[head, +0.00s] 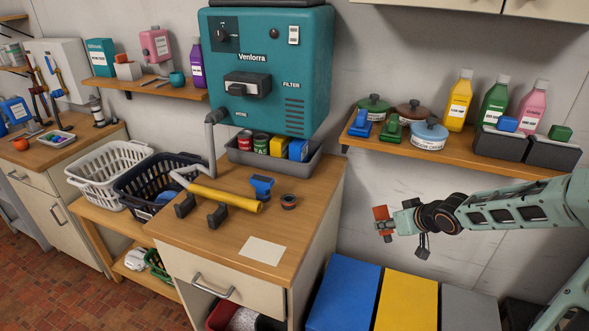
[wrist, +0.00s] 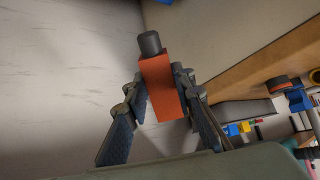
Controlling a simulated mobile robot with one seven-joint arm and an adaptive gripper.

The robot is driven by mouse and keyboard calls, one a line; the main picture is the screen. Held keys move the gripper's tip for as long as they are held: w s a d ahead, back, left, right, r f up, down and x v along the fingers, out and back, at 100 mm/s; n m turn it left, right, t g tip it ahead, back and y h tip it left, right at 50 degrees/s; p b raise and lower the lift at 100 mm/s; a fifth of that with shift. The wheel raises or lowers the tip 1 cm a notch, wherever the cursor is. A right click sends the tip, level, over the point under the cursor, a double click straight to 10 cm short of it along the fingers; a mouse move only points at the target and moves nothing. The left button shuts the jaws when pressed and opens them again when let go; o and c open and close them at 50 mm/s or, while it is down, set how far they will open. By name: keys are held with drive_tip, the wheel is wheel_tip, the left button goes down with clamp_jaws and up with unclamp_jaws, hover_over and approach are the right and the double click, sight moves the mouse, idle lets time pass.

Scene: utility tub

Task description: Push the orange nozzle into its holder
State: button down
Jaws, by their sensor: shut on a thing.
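The orange nozzle (wrist: 161,90), a block with a dark grey round tip, sits between the fingers of my gripper (wrist: 160,105) in the wrist view. My gripper (head: 388,222) is shut on it. In the head view the nozzle (head: 381,213) is held in the air to the right of the wooden counter, apart from any surface. On the counter, a yellow tube (head: 228,196) on a grey hose lies by two black brackets (head: 184,206). A small dark round piece (head: 289,201) stands to the right of the tube's end. I cannot tell which part is the nozzle's holder.
A blue piece (head: 262,188) and a white card (head: 262,250) lie on the counter (head: 205,245). A teal filter machine (head: 265,75) hangs above. Blue (head: 343,293), yellow (head: 407,302) and grey boxes stand below my arm. A loaded shelf (head: 430,146) is above it.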

drive_tip(key=shift+w+a+f+b, duration=0.15)
drive_tip(key=shift+a+f+b, duration=0.3)
drive_tip(key=shift+f, duration=0.15)
drive_tip(key=shift+w+n+t+y, duration=0.1)
drive_tip(key=shift+n+t+y, duration=0.2)
drive_tip(key=shift+t, duration=0.1)
drive_tip(key=s+a+f+n+t+y+b, duration=0.2)
drive_tip(key=a+f+n+t+y+b, duration=0.1)
drive_tip(key=a+f+y+b, duration=0.25)
drive_tip(key=s+a+r+n+g+y+b, duration=0.1)
drive_tip(key=s+a+r+n+y+b, duration=0.35)
drive_tip(key=s+a+r+y, duration=0.35)
wheel_tip(320, 180, up, 12)
drive_tip(key=n+g, duration=0.2)
drive_tip(key=g, duration=0.2)
hover_over(294, 200)
wheel_tip(294, 200, down, 6)
drive_tip(key=b, duration=0.6)
drive_tip(key=shift+w+f, duration=0.1)
